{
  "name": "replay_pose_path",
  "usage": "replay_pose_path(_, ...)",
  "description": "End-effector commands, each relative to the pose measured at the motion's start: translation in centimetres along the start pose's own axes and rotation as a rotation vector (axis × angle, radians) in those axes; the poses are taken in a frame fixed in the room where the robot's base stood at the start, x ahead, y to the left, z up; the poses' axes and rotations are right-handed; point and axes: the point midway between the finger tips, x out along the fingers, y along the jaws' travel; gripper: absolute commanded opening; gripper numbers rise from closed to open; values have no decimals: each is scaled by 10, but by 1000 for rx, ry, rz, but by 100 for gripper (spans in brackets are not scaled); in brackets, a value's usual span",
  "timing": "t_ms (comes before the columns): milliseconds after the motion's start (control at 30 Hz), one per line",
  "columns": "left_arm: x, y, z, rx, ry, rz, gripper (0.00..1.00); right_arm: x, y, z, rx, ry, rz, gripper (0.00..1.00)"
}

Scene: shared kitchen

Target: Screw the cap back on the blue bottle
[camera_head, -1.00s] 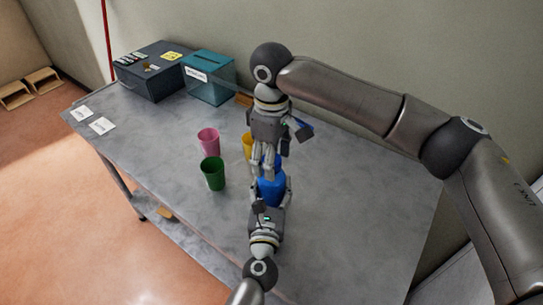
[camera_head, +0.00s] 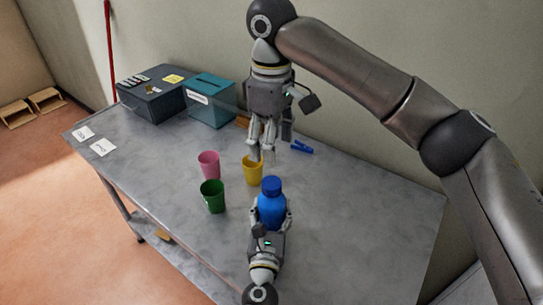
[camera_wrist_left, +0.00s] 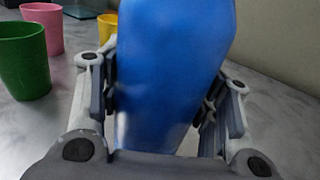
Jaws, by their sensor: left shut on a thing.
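The blue bottle (camera_head: 272,209) stands upright on the grey table, with a darker blue cap (camera_head: 272,183) on its top. My left gripper (camera_head: 272,217) is shut on the bottle's body from the near side. In the left wrist view, the blue bottle (camera_wrist_left: 170,70) fills the space between the fingers of the left gripper (camera_wrist_left: 160,105), and its top is out of frame. My right gripper (camera_head: 262,152) points down above and behind the bottle. Its fingers are apart with nothing seen between them, clear of the cap. How tightly the cap sits cannot be told.
A yellow cup (camera_head: 252,172) stands just behind the bottle; a pink cup (camera_head: 208,164) and a green cup (camera_head: 212,197) stand to its left. The table's right side is clear.

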Motion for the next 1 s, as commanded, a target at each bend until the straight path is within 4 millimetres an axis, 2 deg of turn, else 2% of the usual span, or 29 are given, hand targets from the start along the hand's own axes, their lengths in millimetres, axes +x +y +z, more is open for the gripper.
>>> replay_pose_path(367, 0, 0, 0, 0, 0, 0, 0, -6, 0, 0, 0, 0, -1, 63)
replay_pose_path(400, 0, 0, 0, 0, 0, 0, 62, -6, 0, 0, 0, 0, -1, 63)
replay_pose_path(567, 0, 0, 0, 0, 0, 0, 82, -6, 0, 0, 0, 0, -1, 63)
replay_pose_path(867, 0, 0, 0, 0, 0, 0, 82, -6, 0, 0, 0, 0, -1, 63)
replay_pose_path(1000, -7, 0, -1, 1, 2, 0, 82, -6, 0, 0, 0, 0, -1, 63)
